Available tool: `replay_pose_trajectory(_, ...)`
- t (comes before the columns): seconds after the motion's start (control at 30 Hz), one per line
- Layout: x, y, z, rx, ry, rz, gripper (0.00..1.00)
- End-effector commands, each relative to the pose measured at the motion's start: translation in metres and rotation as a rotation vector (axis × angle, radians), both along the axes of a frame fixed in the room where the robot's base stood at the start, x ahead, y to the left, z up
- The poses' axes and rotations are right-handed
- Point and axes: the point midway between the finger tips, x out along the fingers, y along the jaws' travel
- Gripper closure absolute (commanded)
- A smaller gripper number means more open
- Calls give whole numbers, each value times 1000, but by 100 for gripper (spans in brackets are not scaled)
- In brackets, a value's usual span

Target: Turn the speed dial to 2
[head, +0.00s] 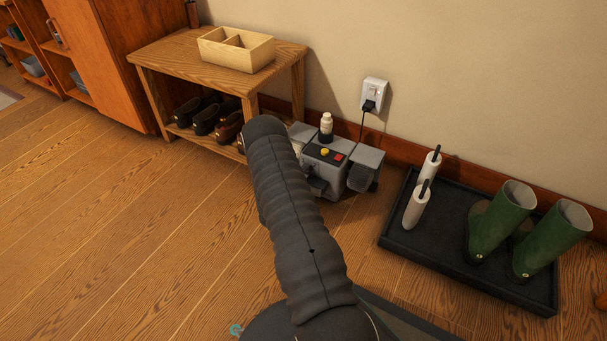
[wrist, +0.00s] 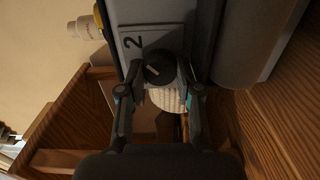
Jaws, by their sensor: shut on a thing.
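The speed dial (wrist: 160,68) is a round black knob with a pale pointer line, seen in the wrist view on the grey machine. In the head view the machine (head: 328,167) stands on the floor by the wall; my arm hides the dial and gripper there.
A wooden bench (head: 170,60) with shoes below and a divided box (head: 236,50) on top stands left of the machine. A black tray (head: 430,248) with green boots and white rollers lies to the right. A cord runs to the wall outlet (head: 373,95). The left floor is clear.

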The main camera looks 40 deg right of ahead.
Motion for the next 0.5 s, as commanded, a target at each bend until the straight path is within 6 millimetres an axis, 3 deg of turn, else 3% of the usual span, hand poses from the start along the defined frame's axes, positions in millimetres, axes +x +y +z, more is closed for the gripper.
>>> replay_pose_trajectory(0.27, -3, -3, 0, 1, 1, -11, 100)
replay_pose_trajectory(0.3, -3, -4, 0, 1, 1, -11, 58)
replay_pose_trajectory(0.37, -3, -3, 0, 1, 1, -9, 43)
replay_pose_trajectory(0.5, 0, 1, -1, 1, 2, -1, 40)
